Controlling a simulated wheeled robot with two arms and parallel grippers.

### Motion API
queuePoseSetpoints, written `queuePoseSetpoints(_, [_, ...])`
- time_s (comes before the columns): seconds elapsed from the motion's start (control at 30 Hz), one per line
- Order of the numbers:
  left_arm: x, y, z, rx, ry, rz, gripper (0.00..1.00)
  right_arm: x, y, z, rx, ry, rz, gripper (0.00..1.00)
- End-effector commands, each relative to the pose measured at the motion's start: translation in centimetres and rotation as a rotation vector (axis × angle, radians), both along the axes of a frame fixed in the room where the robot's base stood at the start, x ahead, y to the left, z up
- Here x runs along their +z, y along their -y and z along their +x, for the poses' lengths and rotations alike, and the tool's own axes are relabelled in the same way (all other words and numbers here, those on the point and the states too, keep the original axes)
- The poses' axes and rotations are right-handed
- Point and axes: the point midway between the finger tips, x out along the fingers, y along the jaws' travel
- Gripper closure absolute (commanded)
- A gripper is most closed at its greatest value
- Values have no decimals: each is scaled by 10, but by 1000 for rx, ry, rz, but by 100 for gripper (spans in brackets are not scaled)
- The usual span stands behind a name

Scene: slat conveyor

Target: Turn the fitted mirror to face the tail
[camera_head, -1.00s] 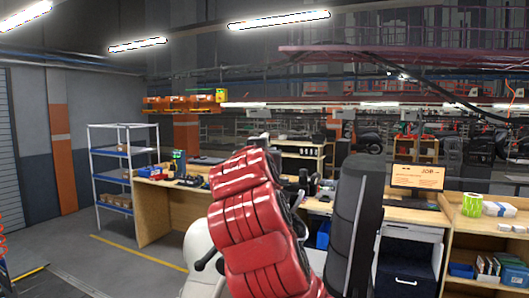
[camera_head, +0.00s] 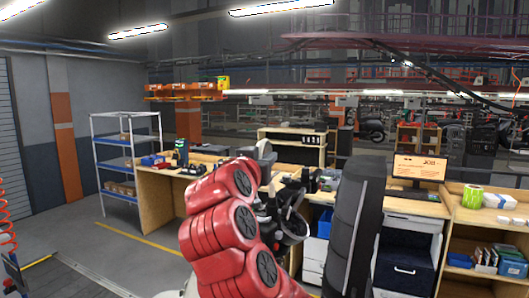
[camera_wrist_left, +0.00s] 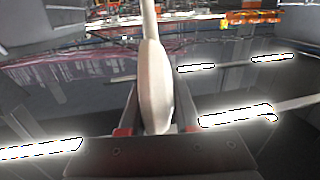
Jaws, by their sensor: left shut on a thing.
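The mirror (camera_wrist_left: 152,90) shows in the left wrist view as a smooth cream, narrow rounded form, seen nearly edge-on, with a pale stem running to the top of the picture. My left gripper (camera_wrist_left: 156,128) is shut on it, with one finger on each side. In the head view, my red left arm reaches up across the middle, and its dark gripper end is partly hidden behind it. A grey rounded shape (camera_head: 264,150) shows just above; I cannot tell whether it is the mirror. My right gripper is not in view.
A wooden bench (camera_head: 160,200) with tools and boxes stands behind my arm. A blue-shelved rack (camera_head: 118,162) is at the left. A desk screen (camera_head: 419,168) and a shelf of boxes are at the right.

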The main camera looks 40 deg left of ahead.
Motion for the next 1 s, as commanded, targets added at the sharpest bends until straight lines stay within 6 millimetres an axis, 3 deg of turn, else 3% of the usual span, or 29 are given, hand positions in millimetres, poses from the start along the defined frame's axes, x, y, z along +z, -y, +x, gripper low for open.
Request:
queuePoseSetpoints(0.37, [0, -1, -1, -5, 1, 0, 100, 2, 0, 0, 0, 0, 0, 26])
queuePoseSetpoints(0.8, [2, -5, -1, -84, -1, -4, 100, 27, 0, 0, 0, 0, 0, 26])
queuePoseSetpoints(1.0, [-1, -10, -1, -153, -2, -1, 100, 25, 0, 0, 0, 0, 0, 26])
